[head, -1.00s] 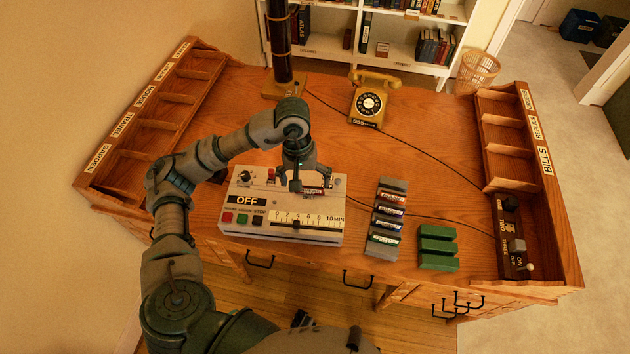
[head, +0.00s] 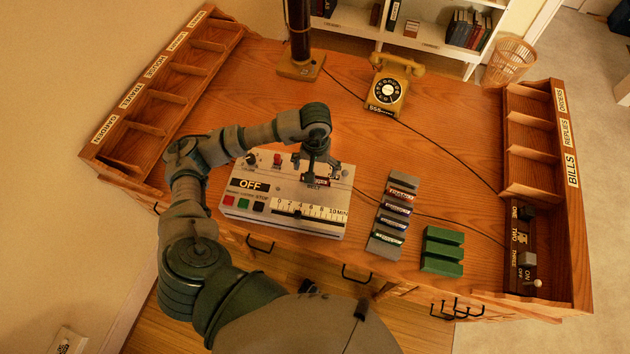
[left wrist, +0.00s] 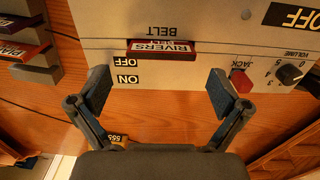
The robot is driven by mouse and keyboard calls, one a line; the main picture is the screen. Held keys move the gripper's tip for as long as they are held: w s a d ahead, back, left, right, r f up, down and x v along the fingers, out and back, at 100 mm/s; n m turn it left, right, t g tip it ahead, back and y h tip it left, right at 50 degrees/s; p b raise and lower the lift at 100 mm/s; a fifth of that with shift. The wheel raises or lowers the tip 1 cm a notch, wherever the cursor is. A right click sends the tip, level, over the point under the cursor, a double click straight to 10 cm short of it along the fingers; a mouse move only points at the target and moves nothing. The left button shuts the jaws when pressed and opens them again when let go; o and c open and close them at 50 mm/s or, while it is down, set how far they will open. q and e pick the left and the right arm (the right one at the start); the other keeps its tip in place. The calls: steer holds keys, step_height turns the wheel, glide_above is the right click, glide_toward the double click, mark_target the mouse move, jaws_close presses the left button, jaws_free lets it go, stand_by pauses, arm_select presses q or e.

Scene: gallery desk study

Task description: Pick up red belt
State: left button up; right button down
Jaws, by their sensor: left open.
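The red belt (left wrist: 163,47) is a thin red piece with a white RIVERS label. It sits in a slot of the white control box, under the printed word BELT. In the head view the belt (head: 320,181) shows just below my left gripper (head: 318,171), partly covered by it. In the left wrist view my left gripper (left wrist: 158,92) is open and empty, its two pads apart to either side of the belt's line, not touching it. The control box (head: 283,188) stands on the wooden desk and reads OFF. My right gripper is not in view.
A grey rack (head: 384,245) with several labelled pieces and a green rack (head: 441,252) stand right of the box. A yellow telephone (head: 388,90) and a dark column (head: 299,40) stand behind. The desk middle (head: 430,150) is mostly clear, crossed by cables.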

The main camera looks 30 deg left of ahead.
arm_select(q)
steer(key=shift+s+d+f, duration=0.1)
steer(key=shift+f, duration=0.5)
steer(key=f, duration=0.4)
steer(key=shift+a+f, duration=0.15)
steer(key=shift+a, duration=0.1)
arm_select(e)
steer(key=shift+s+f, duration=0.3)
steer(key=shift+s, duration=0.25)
arm_select(q)
steer(key=shift+c, duration=0.8)
steer(key=c, duration=0.6)
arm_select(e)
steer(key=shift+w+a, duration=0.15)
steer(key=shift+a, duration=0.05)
